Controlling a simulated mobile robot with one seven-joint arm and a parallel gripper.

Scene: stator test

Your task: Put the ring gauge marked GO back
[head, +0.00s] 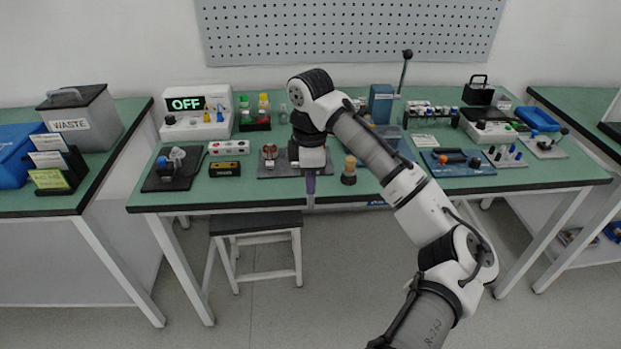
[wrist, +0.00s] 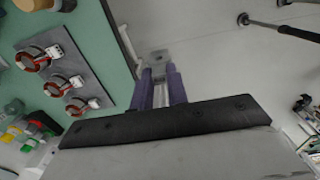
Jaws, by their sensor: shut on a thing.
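My gripper (head: 311,186) hangs pointing down at the front edge of the middle bench. Its purple fingers also show in the wrist view (wrist: 161,78). They are shut on a small grey thing (wrist: 159,57) held out past the bench edge, above the floor. Its shape and any marking are too small to read, so I cannot tell if it is the GO ring gauge. In the wrist view a grey plate (wrist: 92,73) beside the fingers bears red-and-metal ring-shaped parts with white blocks (wrist: 36,58). No GO lettering is legible in either view.
The green bench (head: 225,187) is crowded. A brown-topped piece on a black base (head: 349,170) stands right of my gripper. A box reading OFF (head: 197,112) is at the back left. A stool (head: 256,222) stands below. A WASTE bin (head: 82,120) is on the left bench.

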